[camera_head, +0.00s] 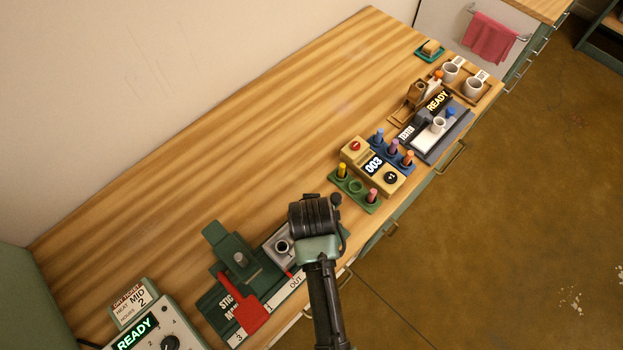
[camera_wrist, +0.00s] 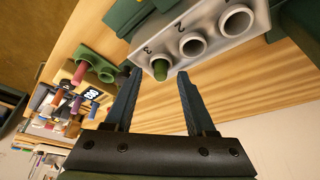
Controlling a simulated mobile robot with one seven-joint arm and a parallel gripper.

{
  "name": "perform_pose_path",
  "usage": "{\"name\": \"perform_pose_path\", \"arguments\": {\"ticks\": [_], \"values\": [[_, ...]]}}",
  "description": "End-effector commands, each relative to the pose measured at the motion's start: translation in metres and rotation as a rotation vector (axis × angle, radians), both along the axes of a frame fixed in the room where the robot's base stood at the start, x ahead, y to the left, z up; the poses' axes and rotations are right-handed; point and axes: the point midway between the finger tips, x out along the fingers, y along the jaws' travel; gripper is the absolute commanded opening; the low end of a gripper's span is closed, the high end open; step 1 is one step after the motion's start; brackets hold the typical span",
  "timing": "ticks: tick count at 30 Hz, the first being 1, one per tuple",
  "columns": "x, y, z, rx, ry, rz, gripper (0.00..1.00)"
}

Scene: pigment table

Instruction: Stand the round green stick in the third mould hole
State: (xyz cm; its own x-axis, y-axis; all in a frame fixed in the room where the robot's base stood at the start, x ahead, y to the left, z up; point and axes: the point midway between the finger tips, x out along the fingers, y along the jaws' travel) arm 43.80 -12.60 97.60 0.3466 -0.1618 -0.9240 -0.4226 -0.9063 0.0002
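The round green stick (camera_wrist: 160,70) stands in the hole marked 3 of the grey mould (camera_wrist: 214,32), its end showing out of the hole. The holes by 2 and beyond look empty. My gripper (camera_wrist: 157,76) is open, its two fingers apart on either side of the stick in the wrist view, with clear gaps between. In the head view the mould (camera_head: 270,238) is partly hidden behind my gripper, and the stick and fingertips are hidden.
A green rack (camera_head: 338,200) holds yellow and pink sticks with an empty hole between. A blue rack (camera_head: 386,154) holds several sticks. A green press with a red handle (camera_head: 240,303) stands beside the mould. The table's middle and back (camera_head: 230,150) are clear.

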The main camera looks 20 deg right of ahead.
Motion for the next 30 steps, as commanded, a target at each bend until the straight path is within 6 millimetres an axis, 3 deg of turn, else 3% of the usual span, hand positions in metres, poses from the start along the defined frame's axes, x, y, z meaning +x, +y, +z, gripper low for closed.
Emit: {"name": "perform_pose_path", "arguments": {"ticks": [11, 24, 30], "values": [[-0.005, 0.002, 0.014, -0.001, -0.002, 0.000, 0.56], [-0.033, 0.016, 0.089, -0.001, -0.004, 0.000, 0.56], [-0.042, 0.020, 0.112, -0.001, -0.002, 0.000, 0.56]]}}
